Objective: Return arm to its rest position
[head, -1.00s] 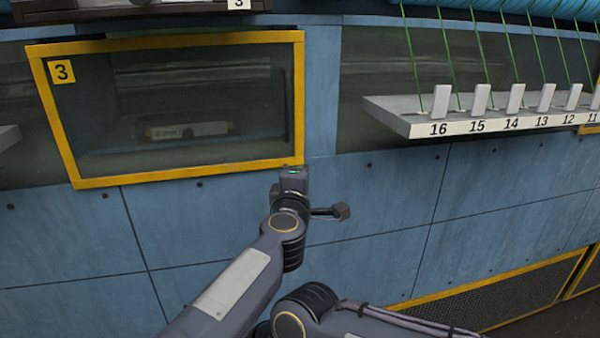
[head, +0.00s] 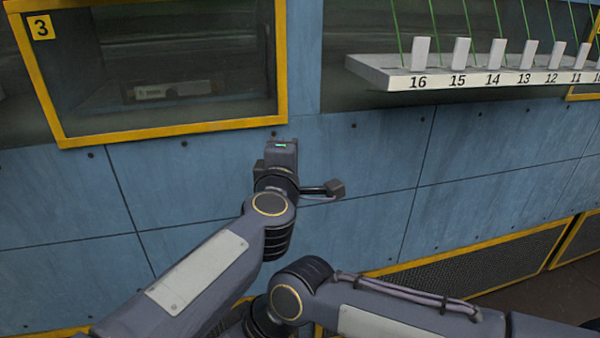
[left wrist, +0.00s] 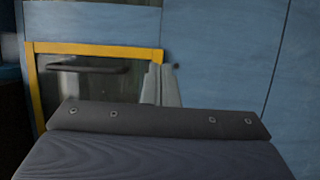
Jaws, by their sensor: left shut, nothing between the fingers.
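My left arm (head: 200,272) comes in from the lower left, reaching up toward the blue wall. My left gripper (head: 282,152) is at its end, in front of the wall just below the yellow-framed window marked 3. Its fingers are hidden in the head view. In the left wrist view the light grey fingers (left wrist: 162,87) show beyond the dark gripper body, close together with nothing visible between them. My other arm (head: 400,308) runs off to the lower right, and its gripper is out of view.
The window's yellow frame (head: 170,130) is above and left of my left gripper. A white shelf (head: 440,80) with numbered tags juts from the wall at upper right. Dark mesh panels (head: 470,262) with yellow edges sit low on the right. The blue wall (head: 370,160) between is bare.

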